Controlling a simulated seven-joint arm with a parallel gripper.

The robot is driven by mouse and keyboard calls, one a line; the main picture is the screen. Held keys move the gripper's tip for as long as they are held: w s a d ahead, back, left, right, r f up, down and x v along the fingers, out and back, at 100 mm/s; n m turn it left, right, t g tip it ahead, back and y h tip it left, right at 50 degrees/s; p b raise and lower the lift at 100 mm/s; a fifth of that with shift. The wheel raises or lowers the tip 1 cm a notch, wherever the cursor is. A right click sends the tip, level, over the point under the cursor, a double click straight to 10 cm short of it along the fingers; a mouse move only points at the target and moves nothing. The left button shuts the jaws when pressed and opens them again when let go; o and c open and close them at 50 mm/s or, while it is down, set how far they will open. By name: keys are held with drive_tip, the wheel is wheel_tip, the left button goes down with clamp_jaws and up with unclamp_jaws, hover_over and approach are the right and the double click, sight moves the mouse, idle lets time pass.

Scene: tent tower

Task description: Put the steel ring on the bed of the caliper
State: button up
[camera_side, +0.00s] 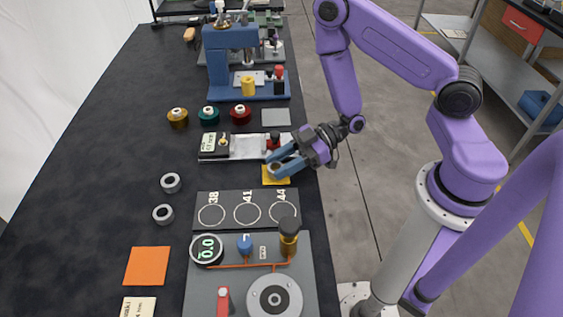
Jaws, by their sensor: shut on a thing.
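My gripper (274,165), with blue fingers, is shut just above a yellow square pad (274,179) near the table's right edge. A small grey piece that looks like a steel ring (276,167) is between the fingertips, mostly hidden by them. Behind the fingers lies what looks like the caliper (243,146), a flat pale device with a small display at its left end and a dark red knob at its right. Its bed looks bare, though the gripper partly covers the right end. Two other steel rings, an upper (170,183) and a lower (162,214), lie apart on the dark mat at left.
A dark board marked 38, 41 and 44 (228,214) lies in front, then a grey gauge fixture (237,289) with upright knobs. Several coloured spools (209,116) and a blue press (232,60) stand behind. An orange square (147,266) lies front left. The left mat is largely clear.

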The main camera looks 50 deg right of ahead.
drive_tip(key=shift+f, duration=0.1)
drive_tip(key=o, duration=1.1)
drive_tip(key=shift+f, duration=0.1)
drive_tip(key=v, duration=0.6)
drive_tip(key=shift+d, duration=0.25)
drive_tip(key=shift+o, duration=0.4)
drive_tip(key=shift+s+d+r, duration=0.2)
drive_tip(key=shift+d, duration=0.2)
